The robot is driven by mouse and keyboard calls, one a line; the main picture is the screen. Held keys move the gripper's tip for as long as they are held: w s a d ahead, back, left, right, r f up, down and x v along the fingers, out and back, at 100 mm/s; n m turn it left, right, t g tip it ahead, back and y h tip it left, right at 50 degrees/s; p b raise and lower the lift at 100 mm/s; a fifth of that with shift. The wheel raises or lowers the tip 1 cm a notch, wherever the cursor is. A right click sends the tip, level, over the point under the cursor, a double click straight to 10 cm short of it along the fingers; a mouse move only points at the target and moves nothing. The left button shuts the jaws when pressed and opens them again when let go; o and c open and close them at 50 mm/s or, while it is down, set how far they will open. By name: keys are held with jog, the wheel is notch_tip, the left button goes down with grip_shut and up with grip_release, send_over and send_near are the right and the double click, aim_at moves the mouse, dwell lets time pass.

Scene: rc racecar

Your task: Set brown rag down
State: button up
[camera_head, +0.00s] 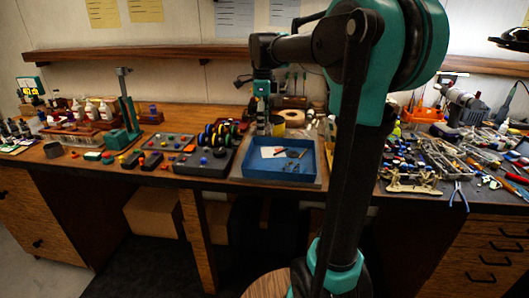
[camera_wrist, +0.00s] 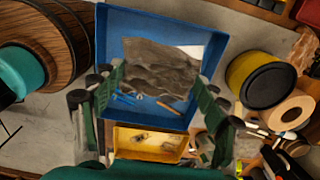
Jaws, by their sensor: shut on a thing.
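The brown rag (camera_wrist: 160,68) is a crumpled grey-brown cloth between my fingertips in the wrist view. My gripper (camera_wrist: 157,77) is shut on it, with one green finger at each side of the cloth. Behind the rag is the blue tray (camera_wrist: 108,22), whose floor and walls show around it. My gripper also shows in the head view (camera_head: 263,101), pointing down at the back of the blue tray (camera_head: 284,178). I cannot make out the rag clearly there. How far the rag is from the tray floor is hard to tell.
A white paper (camera_head: 270,152) and small tools lie in the tray. A yellow tray (camera_wrist: 150,155) and a yellow-black round container (camera_wrist: 258,80) are close by.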

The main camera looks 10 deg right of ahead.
aim_at(263, 159)
notch_tip(263, 159, down, 11)
jog(key=shift+f, duration=0.15)
dwell(0.4)
jog(key=shift+f, duration=0.15)
jog(key=o, duration=0.9)
notch_tip(263, 159, up, 12)
jog(key=shift+r, duration=0.15)
